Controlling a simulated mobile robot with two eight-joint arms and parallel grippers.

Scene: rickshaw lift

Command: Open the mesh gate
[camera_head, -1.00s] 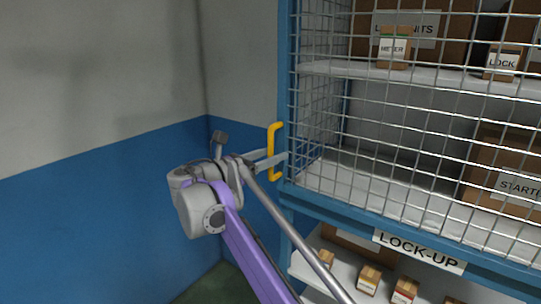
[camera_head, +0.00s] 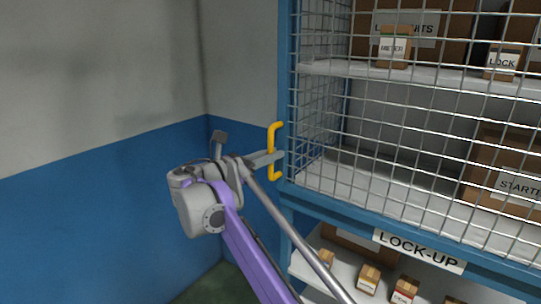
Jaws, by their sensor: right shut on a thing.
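The mesh gate (camera_head: 405,150) is a wire grid in a blue frame across the front of the lock-up shelving. It stands closed in its frame. A yellow handle (camera_head: 272,133) is fixed upright at its left edge. My right gripper (camera_head: 272,157) reaches the handle from the left, and its fingers are shut on the handle's middle. My left gripper is not in view.
Behind the mesh are shelves with cardboard boxes (camera_head: 394,46). Below is an open shelf with small boxes (camera_head: 369,278) and a LOCK-UP sign (camera_head: 419,252). A blue and grey wall (camera_head: 90,215) stands to the left.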

